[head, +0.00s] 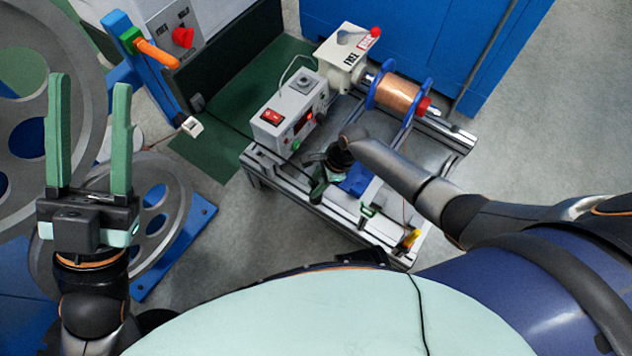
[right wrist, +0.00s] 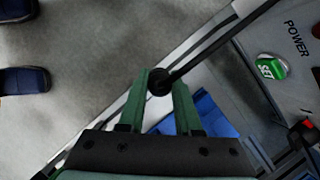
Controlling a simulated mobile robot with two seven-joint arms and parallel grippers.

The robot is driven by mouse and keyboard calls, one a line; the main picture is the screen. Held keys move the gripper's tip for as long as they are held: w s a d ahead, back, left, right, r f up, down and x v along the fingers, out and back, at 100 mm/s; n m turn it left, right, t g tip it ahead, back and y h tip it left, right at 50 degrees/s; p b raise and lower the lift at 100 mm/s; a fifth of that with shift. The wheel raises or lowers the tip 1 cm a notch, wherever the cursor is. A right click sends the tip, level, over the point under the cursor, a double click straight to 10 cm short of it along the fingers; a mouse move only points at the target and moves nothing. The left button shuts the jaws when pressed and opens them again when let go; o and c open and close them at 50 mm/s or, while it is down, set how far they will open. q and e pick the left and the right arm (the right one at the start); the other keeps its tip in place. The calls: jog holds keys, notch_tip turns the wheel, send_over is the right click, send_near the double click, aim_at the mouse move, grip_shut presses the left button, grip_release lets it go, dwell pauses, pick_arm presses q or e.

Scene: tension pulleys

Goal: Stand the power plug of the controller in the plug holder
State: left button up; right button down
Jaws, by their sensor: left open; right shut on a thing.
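The controller (head: 290,108) is a grey box with a red switch, standing on the metal frame bench. Its side, marked POWER with a green SET button, shows in the right wrist view (right wrist: 290,70). My right gripper (head: 320,187) is beside the controller, low over the bench's front-left edge. In the right wrist view its green fingers (right wrist: 170,88) are shut on the round black power plug (right wrist: 160,82), whose dark cable runs up and right. A blue piece (head: 356,181), which may be the plug holder, lies right of this gripper, partly hidden. My left gripper (head: 91,85) is open and empty, far left.
A copper wire spool (head: 398,97) and a cream unit (head: 345,55) stand at the bench's back. Large grey pulleys (head: 160,200) and a blue post with an orange lever (head: 155,53) are at left. A blue cabinet (head: 420,35) stands behind.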

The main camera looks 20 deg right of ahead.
jog(key=shift+p, duration=0.65)
dwell(0.8)
jog(key=shift+f, duration=0.15)
dwell(0.3)
jog(key=shift+f+b, duration=0.55)
jog(key=shift+f, duration=0.1)
dwell(0.4)
jog(key=c, duration=0.5)
grip_release()
